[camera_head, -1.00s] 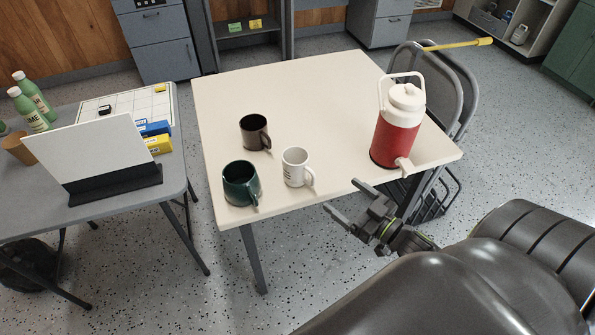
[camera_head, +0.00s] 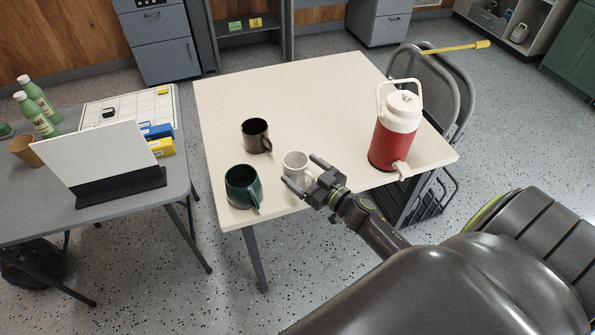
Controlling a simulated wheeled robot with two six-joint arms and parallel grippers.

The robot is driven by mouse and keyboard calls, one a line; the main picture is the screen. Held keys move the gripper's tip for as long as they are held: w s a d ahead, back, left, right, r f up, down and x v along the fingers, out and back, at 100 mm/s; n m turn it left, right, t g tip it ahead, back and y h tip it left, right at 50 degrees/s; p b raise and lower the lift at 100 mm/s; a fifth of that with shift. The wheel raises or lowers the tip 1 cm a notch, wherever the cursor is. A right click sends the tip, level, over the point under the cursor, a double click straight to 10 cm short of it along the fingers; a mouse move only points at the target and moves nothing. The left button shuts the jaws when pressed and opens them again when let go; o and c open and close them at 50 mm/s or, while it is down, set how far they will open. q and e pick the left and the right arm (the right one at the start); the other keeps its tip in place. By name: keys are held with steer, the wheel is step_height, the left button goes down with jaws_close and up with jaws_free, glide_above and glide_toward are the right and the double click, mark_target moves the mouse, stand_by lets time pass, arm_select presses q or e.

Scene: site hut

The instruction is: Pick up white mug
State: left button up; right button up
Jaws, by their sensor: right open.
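The white mug (camera_head: 293,161) stands upright near the front edge of the cream table (camera_head: 300,92). Its lower right side and handle are partly hidden behind my right gripper. My right gripper (camera_head: 301,172) is open, with its two fingers pointing left toward the mug, one above and one below in the picture. I cannot tell whether the fingers touch the mug or reach around it. My left gripper is not in view.
A dark green mug (camera_head: 241,188) stands close to the left, and a dark brown mug (camera_head: 255,136) behind it. A red and white jug (camera_head: 395,130) stands at the table's right. The table's back middle is clear. A grey table (camera_head: 150,198) holds a white board (camera_head: 105,155).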

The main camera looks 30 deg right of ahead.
steer(key=shift+w+a, duration=0.1)
steer(key=shift+w, duration=0.4)
steer(key=shift+s, duration=0.1)
steer(key=c, duration=1.3)
steer(key=shift+o, duration=0.2)
step_height(320, 180, up, 10)
steer(key=p, duration=0.7)
steer(key=shift+r, duration=0.15)
